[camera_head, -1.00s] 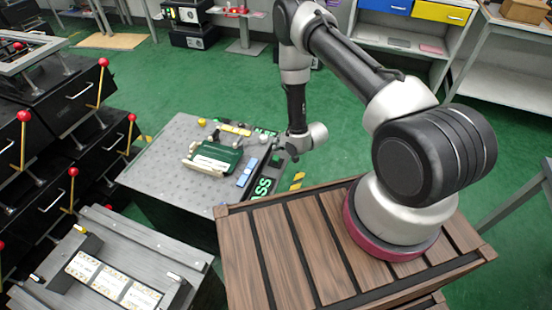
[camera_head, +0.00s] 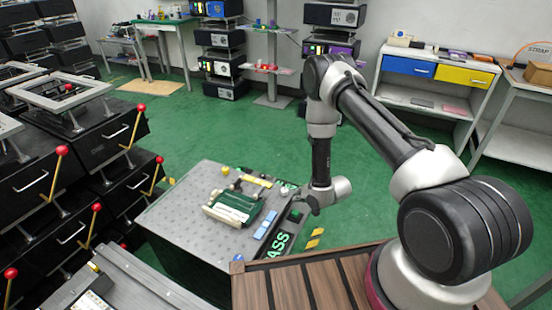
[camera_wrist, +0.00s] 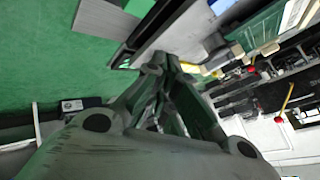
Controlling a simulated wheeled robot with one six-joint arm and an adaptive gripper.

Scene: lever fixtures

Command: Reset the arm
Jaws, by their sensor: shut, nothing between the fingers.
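My arm is bent over the front of my wooden-slatted deck, with its forearm hanging straight down. My gripper (camera_head: 298,208) is small and dark in the head view, beside the right edge of the grey fixture table (camera_head: 180,212). In the wrist view my gripper (camera_wrist: 158,65) has its fingers together with nothing between them. A green and white device (camera_head: 233,206) sits on the table, to the left of my gripper. Blue blocks (camera_head: 266,224) lie between the device and the table's right edge.
Black drawer cabinets with red-knobbed levers (camera_head: 150,180) crowd the left. A shelf with blue and yellow drawers (camera_head: 436,72) stands at the back right. Green floor (camera_head: 390,185) is open behind and right of the table.

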